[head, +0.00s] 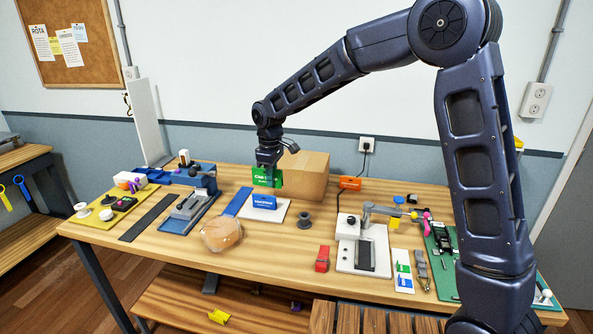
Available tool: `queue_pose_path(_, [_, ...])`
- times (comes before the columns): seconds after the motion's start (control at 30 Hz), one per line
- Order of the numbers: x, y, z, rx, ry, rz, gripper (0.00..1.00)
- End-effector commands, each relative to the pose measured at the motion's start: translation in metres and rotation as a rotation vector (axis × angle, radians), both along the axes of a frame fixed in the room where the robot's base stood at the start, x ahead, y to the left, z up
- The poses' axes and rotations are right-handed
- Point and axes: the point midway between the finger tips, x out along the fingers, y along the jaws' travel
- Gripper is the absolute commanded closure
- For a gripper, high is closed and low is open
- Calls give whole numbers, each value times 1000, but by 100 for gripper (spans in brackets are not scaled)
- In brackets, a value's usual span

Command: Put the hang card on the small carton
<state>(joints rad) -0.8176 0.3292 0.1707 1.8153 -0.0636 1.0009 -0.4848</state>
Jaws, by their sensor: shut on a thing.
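My gripper (268,161) is shut on a green card with white lettering, the hang card (263,180), and holds it upright above the table. The brown cardboard carton (306,174) stands closed on the table just to the right of the card, and its left edge lies close to the card in the picture. Whether the two touch, I cannot tell. A small blue box with white lettering (264,202) sits on a white board below the card. The fingertips are small and partly hidden by the card.
A wrapped brown bundle (221,235) and a grey spool (304,220) stand in front. An orange block (350,183) with a cable is right of the carton. A blue-based press (191,207) stands left, and a white-based device (362,248) right. The front middle edge is mostly clear.

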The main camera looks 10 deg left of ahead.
Motion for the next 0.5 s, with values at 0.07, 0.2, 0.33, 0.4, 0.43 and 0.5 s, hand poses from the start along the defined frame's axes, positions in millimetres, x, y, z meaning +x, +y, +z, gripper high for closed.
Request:
queue_pose_path(0.07, [35, 10, 12, 4, -1, 3, 100])
queue_pose_path(0.2, [93, 19, 33, 4, -1, 16, 100])
queue_pose_path(0.33, [147, 21, 52, 5, -2, 28, 100])
queue_pose_path(0.4, [176, 19, 62, 6, -3, 33, 100])
queue_pose_path(0.43, [188, 18, 67, 5, -3, 36, 100])
queue_pose_path(0.5, [217, 13, 77, 5, -5, 41, 100])
